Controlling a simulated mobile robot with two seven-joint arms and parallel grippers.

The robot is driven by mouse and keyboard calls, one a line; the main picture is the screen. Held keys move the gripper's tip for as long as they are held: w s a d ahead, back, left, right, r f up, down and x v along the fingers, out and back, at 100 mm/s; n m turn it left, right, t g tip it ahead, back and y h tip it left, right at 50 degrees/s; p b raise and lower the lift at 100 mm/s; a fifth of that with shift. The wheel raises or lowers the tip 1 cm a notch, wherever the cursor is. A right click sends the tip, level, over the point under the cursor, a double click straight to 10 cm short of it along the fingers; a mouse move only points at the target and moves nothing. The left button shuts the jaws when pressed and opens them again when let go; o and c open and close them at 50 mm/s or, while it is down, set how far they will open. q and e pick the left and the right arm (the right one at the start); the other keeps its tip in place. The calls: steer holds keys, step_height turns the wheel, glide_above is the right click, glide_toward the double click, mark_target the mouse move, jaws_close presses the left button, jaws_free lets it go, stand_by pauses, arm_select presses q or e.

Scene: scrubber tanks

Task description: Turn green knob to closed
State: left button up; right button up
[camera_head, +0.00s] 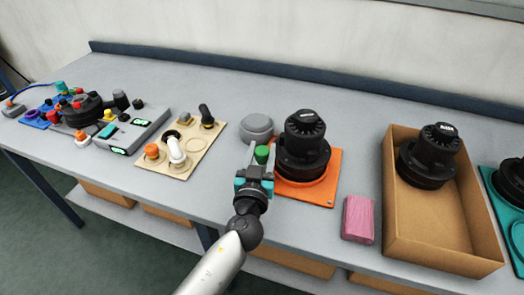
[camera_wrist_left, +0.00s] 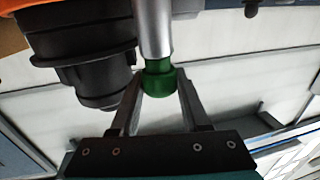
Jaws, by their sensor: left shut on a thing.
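The green knob (camera_head: 262,152) sits on the left side of the black scrubber tank (camera_head: 304,147), which stands on an orange base plate (camera_head: 325,188). My left gripper (camera_head: 260,163) reaches it from the front, its fingers shut on the knob. In the left wrist view, the green knob (camera_wrist_left: 158,84) sits at the end of a light grey stem between the two fingers. The black tank part (camera_wrist_left: 85,60) is close beside the left finger. The knob's marking cannot be read. My right gripper is not in view.
A grey round lid (camera_head: 257,127) lies just behind the knob. A pink block (camera_head: 358,219) and a cardboard box (camera_head: 440,258) with another black tank stand to the right. A beige board (camera_head: 152,182) with knobs lies to the left. The table's front edge is near.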

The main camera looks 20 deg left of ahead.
arm_select(q)
steer(key=shift+h, duration=0.4)
jaws_close()
steer(key=m+h, duration=0.2)
steer(key=h, duration=0.1)
steer(key=shift+m+h, duration=0.3)
steer(key=shift+m, duration=0.1)
steer(key=m+h+p, duration=0.1)
steer(key=h, duration=0.1)
steer(key=m+g+h, duration=0.1)
steer(key=m+h, duration=0.1)
steer(key=h, duration=0.1)
steer(key=shift+a+r+m+h+p, duration=0.1)
steer(key=shift+a+m+h+p, duration=0.05)
steer(key=shift+m+h+p, duration=0.2)
steer(key=shift+m+g+h, duration=0.9)
steer(key=shift+m+h, duration=0.05)
steer(key=shift+h, duration=0.2)
steer(key=shift+m+g+h, duration=0.3)
steer(key=shift+m+h, duration=0.1)
steer(key=shift+h, duration=0.1)
steer(key=m+g+h, duration=0.1)
steer(key=m+g+h+b, duration=0.1)
steer(key=shift+w+f+g+h+b, duration=0.1)
steer(key=shift+f+g+h+b, duration=0.1)
steer(key=shift+g+h+b, duration=0.15)
steer(key=shift+m+g+h+b, duration=1.2)
steer(key=shift+m+g, duration=0.2)
steer(key=shift+g, duration=0.25)
